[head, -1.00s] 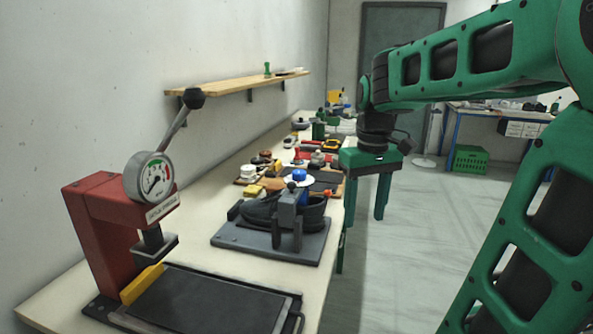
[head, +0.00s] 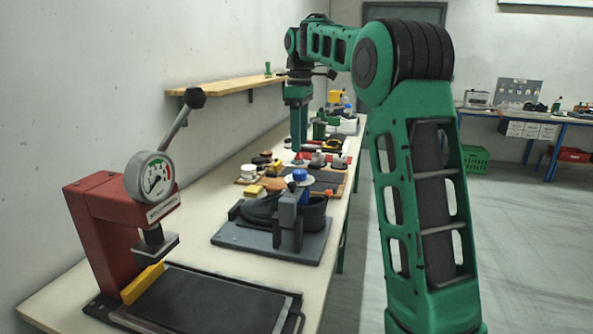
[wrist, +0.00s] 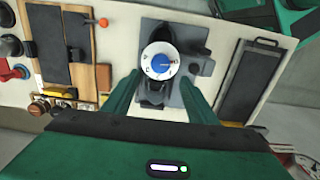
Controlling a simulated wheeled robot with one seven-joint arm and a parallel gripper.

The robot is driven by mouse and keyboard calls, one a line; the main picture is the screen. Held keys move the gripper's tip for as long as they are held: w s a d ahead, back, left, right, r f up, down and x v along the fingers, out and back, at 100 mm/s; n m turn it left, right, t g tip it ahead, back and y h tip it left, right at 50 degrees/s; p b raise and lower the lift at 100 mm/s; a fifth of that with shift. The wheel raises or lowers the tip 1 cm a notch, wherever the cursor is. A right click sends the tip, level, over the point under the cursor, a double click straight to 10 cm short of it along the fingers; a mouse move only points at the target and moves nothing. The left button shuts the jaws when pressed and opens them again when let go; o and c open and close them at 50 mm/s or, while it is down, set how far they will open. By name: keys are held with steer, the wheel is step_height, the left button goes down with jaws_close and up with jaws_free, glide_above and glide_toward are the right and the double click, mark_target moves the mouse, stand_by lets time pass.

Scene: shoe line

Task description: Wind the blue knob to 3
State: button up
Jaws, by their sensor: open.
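The blue knob (wrist: 160,64) sits at the middle of a round white dial (wrist: 151,52) in the wrist view. Small dark marks ring the dial, too small to read surely; a small reddish mark shows at the knob's right. In the head view the blue knob (head: 299,175) is on top of the grey clamp fixture (head: 262,246). My gripper (wrist: 160,80) is open and empty, with its green fingers left and right of the dial in the picture. In the head view my gripper (head: 298,146) points down above the bench, apart from the knob.
A red press (head: 98,225) with a gauge and lever stands at the front left, behind a black tray (head: 205,300). Several small tools and parts crowd the bench beyond the fixture. A wooden shelf (head: 225,87) hangs on the left wall.

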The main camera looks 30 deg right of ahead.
mark_target(299, 171)
step_height(299, 171, down, 9)
steer(key=shift+f, duration=0.2)
stand_by(0.3)
steer(key=c, duration=1.1)
steer(key=shift+o, duration=0.2)
steer(key=shift+a, duration=0.1)
